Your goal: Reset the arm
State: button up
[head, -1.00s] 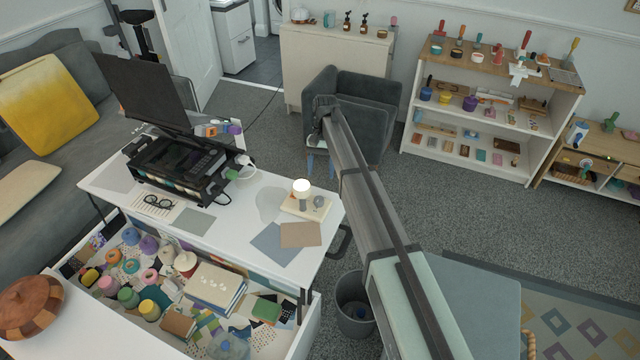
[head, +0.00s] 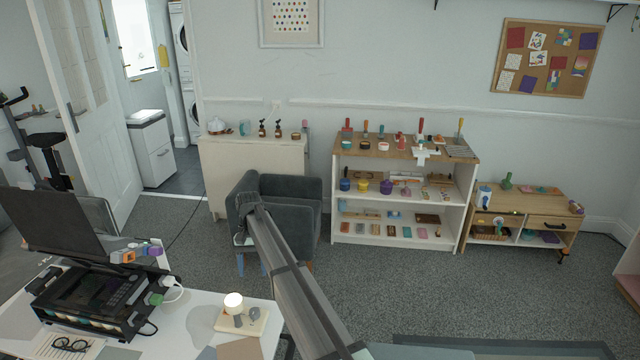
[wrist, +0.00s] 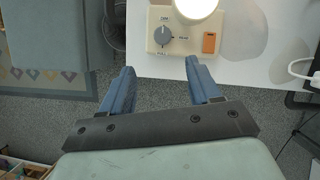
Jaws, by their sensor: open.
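My gripper (head: 251,265) hangs at the far end of my outstretched arm in the head view, with its blue fingers pointing down in front of the dark armchair. In the wrist view my gripper (wrist: 160,66) shows two blue fingers spread apart with nothing between them. Beyond the fingertips is a cream box with a dial (wrist: 172,38) and an orange switch, on a white table. The same box (head: 252,319) with its lit white globe shows in the head view, left of my arm.
A dark grey armchair (head: 290,187) stands behind my gripper. A white shelf unit (head: 343,200) with craft goods and a low wooden cabinet (head: 545,222) stand at the back right. A black printer-like machine (head: 90,300) sits on the white desk (head: 185,325). Open carpet (head: 420,290) lies right of my arm.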

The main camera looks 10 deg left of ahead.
jog(key=s+d+f+m+t, duration=0.15)
jog(key=d+f, duration=0.25)
jog(key=d, duration=0.6)
jog(key=s+d+f+y, duration=0.1)
jog(key=s+d+f, duration=0.1)
jog(key=d+f, duration=0.5)
jog(key=s+d+f+t, duration=0.1)
jog(key=s+d+f, duration=0.1)
jog(key=d, duration=1)
jog(key=s+d+f+m+t, duration=0.1)
jog(key=s+d+f, duration=0.2)
jog(key=s+d, duration=0.6)
jog(key=s+d+f+t, duration=0.1)
jog(key=s+d+f, duration=0.3)
jog(key=d, duration=0.8)
jog(key=s+f+g, duration=0.2)
jog(key=s+f, duration=0.4)
jog(key=s, duration=0.4)
jog(key=s+f+g, duration=0.2)
jog(key=s+f, duration=0.5)
jog(key=s, duration=0.3)
jog(key=s+f+g, duration=0.3)
jog(key=s+f, duration=0.3)
jog(key=s, duration=0.4)
jog(key=shift+s+f, duration=0.2)
jog(key=shift+f, duration=0.05)
